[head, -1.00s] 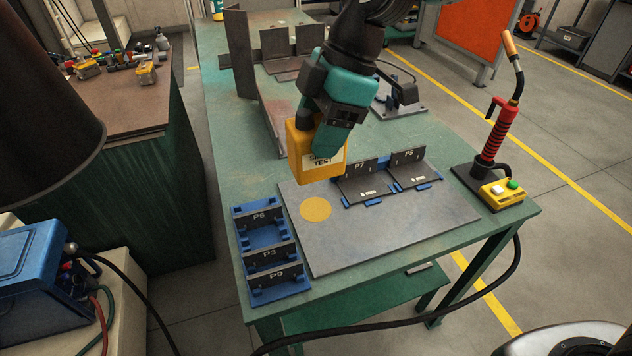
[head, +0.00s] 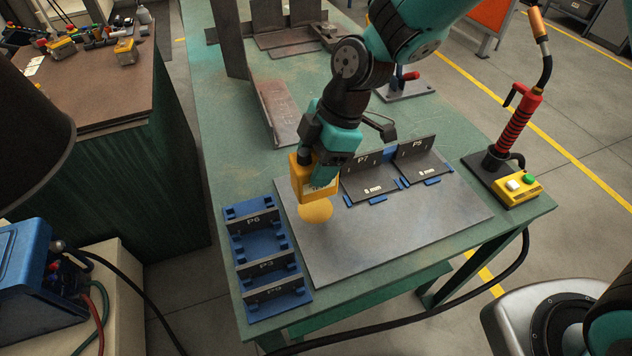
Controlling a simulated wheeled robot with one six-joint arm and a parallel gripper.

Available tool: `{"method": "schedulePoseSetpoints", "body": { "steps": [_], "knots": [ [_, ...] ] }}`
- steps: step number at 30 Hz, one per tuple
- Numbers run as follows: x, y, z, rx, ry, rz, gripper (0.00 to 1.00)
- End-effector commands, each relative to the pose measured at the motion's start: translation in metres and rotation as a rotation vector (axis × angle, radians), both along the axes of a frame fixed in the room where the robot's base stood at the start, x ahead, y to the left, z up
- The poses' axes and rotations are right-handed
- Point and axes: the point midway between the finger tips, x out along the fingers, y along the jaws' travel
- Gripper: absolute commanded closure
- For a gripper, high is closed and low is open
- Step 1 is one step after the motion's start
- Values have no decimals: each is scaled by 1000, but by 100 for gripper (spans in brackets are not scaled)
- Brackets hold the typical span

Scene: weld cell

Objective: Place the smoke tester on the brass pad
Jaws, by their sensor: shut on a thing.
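The smoke tester (head: 301,181) is a yellow box with a white label, partly covered by my gripper. My gripper (head: 318,172) is shut on it from above. The tester is upright over the back part of the brass pad (head: 316,211), a round yellow disc on the grey plate (head: 390,240). It hides the pad's back edge. I cannot tell whether the tester's underside touches the pad or is slightly above it.
A blue rack (head: 266,258) with plates P6, P3 and P9 stands left of the pad. Plates P7 (head: 369,178) and P5 (head: 424,161) stand to the right in blue holders. A red torch (head: 516,128) and a yellow button box (head: 516,190) are at the right edge. The plate's front is clear.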

Motion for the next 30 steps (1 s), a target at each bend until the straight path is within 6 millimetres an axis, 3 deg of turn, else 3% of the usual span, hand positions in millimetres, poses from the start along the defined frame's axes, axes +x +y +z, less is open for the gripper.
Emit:
{"method": "schedulePoseSetpoints", "body": {
  "steps": [16,27,28,30],
  "knots": [
    [0,1,-59,1,0,2,85],
    [0,2,-65,3,-2,2,85],
    [0,1,-66,1,-1,1,39],
    [0,1,-65,1,-1,1,23]
  ]
}}
